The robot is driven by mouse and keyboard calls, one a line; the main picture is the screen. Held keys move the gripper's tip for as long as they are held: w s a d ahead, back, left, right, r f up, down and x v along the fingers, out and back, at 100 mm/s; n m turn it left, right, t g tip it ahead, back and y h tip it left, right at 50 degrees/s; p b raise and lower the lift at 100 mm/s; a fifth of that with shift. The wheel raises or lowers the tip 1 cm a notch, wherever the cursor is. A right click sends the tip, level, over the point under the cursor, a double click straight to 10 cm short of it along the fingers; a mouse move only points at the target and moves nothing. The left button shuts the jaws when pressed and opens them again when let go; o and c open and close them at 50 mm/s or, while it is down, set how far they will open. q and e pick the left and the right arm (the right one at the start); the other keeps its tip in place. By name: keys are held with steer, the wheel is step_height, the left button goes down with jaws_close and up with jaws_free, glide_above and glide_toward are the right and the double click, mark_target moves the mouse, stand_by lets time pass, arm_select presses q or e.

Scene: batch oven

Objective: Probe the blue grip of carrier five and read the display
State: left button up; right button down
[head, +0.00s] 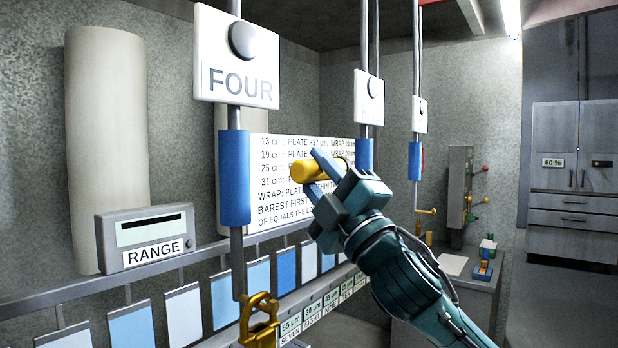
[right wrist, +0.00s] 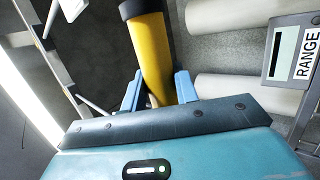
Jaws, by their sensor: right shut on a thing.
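My right gripper (head: 322,176) is shut on a yellow cylindrical probe (head: 306,170), which points left in the head view. In the right wrist view the probe (right wrist: 152,55) stands between the two blue fingers and has a dark end. Nearest is the carrier signed FOUR (head: 237,85), with a blue grip (head: 235,190) on its rod. Behind it hangs a second carrier (head: 368,98) with a blue grip (head: 364,155); its sign is too oblique to read. The probe shows apart from FOUR's grip. The RANGE box (head: 146,236) has a dark display (head: 152,228) with no readable figure. My left gripper is out of view.
A text board (head: 280,215) is partly hidden by my gripper. A third carrier (head: 420,114) hangs farther back. A rail with blue and white plates (head: 183,315) runs below. Grey cabinets (head: 572,215) stand far right.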

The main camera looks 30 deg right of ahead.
steer(key=shift+w+d+b, duration=0.1)
steer(key=shift+w+d, duration=0.25)
steer(key=shift+d, duration=0.45)
steer(key=shift+w+d+b, duration=0.15)
steer(key=shift+w+d, duration=0.15)
steer(key=shift+d, duration=0.55)
steer(key=shift+w+d+b, duration=0.1)
steer(key=shift+w+d, duration=0.25)
steer(key=shift+d, duration=0.45)
steer(key=shift+w+d+r, duration=0.1)
steer(key=shift+w+d, duration=0.1)
steer(key=shift+d, duration=0.3)
stand_by(0.5)
